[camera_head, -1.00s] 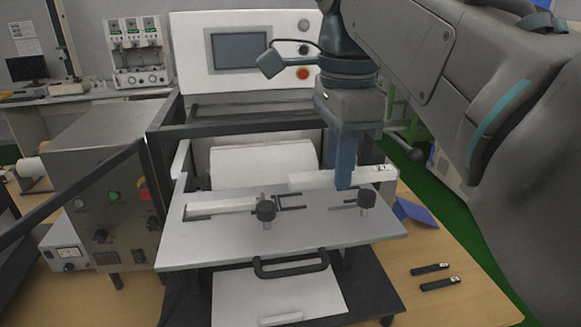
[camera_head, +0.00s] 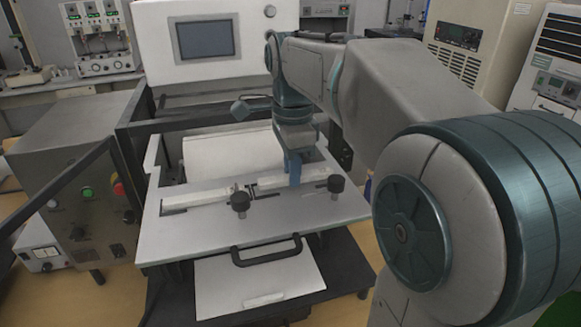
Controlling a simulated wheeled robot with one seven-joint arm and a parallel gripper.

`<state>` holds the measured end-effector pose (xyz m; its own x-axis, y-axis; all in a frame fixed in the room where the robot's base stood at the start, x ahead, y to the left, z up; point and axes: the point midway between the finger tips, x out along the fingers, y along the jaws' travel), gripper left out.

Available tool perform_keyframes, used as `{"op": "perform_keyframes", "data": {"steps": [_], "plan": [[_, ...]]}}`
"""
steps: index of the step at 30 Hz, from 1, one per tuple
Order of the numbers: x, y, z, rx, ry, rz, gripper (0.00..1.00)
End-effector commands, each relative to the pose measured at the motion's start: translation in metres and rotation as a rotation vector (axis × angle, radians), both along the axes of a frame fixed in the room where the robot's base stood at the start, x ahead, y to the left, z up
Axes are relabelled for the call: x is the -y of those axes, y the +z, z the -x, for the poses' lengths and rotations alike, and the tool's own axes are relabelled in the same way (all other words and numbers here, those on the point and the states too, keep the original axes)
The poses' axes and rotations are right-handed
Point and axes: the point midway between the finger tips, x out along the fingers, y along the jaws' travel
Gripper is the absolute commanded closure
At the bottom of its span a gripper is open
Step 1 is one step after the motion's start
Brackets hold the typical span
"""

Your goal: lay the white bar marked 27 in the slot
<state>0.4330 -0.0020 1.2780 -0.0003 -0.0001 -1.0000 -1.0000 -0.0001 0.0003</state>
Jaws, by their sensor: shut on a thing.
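My gripper (camera_head: 294,180) points down over the right half of a light grey plate (camera_head: 178,238) and is shut on a white bar (camera_head: 270,183). The bar lies lengthwise across the picture, at or just above the right slot (camera_head: 265,196). I cannot tell whether it touches the plate, and its marking is not readable. My fingers hide the bar's middle. Another white bar (camera_head: 200,197) lies in the left slot of the plate. A black knob (camera_head: 239,201) stands in front of the gap between the bars, and a second knob (camera_head: 336,184) stands near the right bar's end.
A black handle (camera_head: 266,252) is on the plate's front edge. A white panel (camera_head: 215,290) sits below it. A dark frame bar (camera_head: 195,133) crosses behind the plate. A grey control box (camera_head: 75,160) stands at the left. My arm covers the right side.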

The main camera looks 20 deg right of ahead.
Motion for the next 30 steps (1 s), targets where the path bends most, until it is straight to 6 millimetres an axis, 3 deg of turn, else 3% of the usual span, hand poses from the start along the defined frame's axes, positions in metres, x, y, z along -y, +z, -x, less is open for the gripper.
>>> {"op": "perform_keyframes", "data": {"steps": [13, 14, 16, 25, 30], "plan": [[0.000, -0.010, 0.000, 0.001, -0.001, 0.000, 1.00], [0.000, -0.010, 0.000, 0.001, -0.001, 0.000, 0.78], [0.000, -0.009, 0.000, 0.001, -0.001, 0.000, 0.59], [0.000, -0.007, 0.000, 0.001, -0.001, 0.000, 0.59], [0.000, 0.006, -0.001, 0.003, -0.001, 0.000, 0.59]]}}
